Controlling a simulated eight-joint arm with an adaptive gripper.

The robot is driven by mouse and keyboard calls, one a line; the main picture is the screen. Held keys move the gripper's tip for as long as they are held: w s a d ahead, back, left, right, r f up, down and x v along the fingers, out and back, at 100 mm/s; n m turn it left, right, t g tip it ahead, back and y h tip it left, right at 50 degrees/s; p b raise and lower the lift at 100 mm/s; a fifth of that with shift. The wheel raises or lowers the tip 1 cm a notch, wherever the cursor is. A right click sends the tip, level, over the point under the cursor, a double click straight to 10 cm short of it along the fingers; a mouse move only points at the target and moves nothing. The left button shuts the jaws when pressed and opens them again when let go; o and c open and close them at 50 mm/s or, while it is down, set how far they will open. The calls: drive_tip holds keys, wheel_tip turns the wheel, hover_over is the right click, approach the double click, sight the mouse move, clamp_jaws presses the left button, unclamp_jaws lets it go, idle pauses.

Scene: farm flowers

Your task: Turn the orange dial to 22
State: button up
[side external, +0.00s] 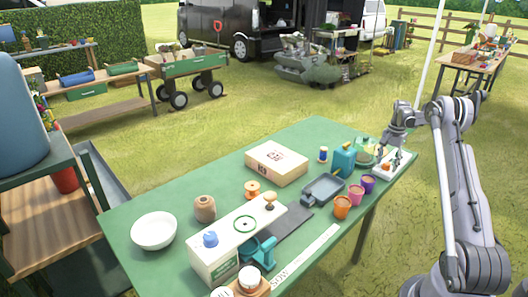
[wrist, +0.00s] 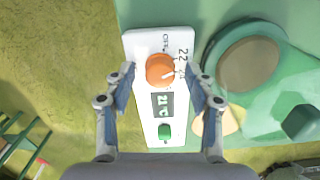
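The orange dial (wrist: 160,69) sits on a white control panel (wrist: 145,42) in the wrist view, with "OFF" printed beside it and "22" and a fainter number to its right. Its small white mark points to the lower right. A dark display (wrist: 162,105) below seems to read about 21 °C, and a green button (wrist: 165,131) is under that. My gripper (wrist: 161,75) is open, its fingers on either side of the dial with gaps showing. In the side external view, my gripper (side external: 391,153) is over the panel; the dial (side external: 386,166) shows beneath it.
On the green table (side external: 150,195), a teal bottle (side external: 343,160), small cups (side external: 342,207) and a dark tray (side external: 322,188) stand left of the panel. A cardboard box (side external: 276,164) is farther left. In the wrist view, a round brown lid (wrist: 247,65) lies close right of the panel.

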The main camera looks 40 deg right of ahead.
sight(387, 163)
wheel_tip(387, 163, up, 12)
idle(0.6)
